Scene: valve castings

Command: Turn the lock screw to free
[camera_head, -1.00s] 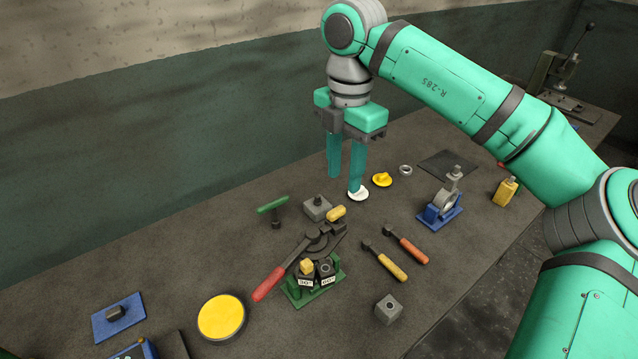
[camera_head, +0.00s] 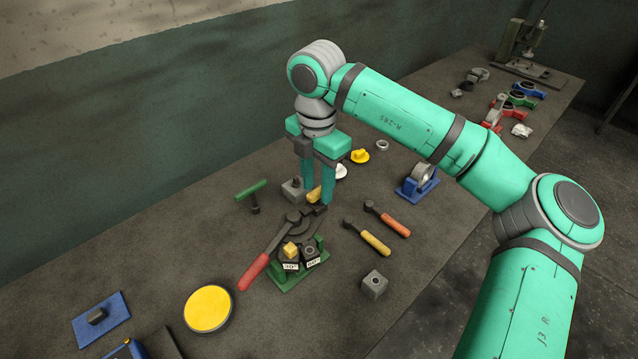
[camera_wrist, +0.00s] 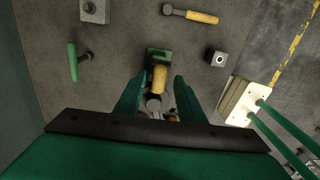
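The bending fixture stands on a green base (camera_head: 288,282) on the bench, with a long red-handled lever (camera_head: 254,271) pointing to the front left. A yellow grip (camera_head: 314,194) sits at its far end; it also shows in the wrist view (camera_wrist: 160,77). A yellow block (camera_head: 290,249) and a dark block with a hole (camera_head: 310,255) sit at its front above number labels. I cannot tell for sure which part is the lock screw. My gripper (camera_head: 317,194) is open and points down at the fixture's far end. In the wrist view its fingers (camera_wrist: 157,97) flank the yellow grip without visible contact.
A green T-handle tool (camera_head: 251,190) and a grey block with a stud (camera_head: 293,190) stand close behind the fixture. Two handled tools (camera_head: 375,243) and a grey holed block (camera_head: 374,284) lie to its right. A yellow disc (camera_head: 208,308) lies at the front left.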

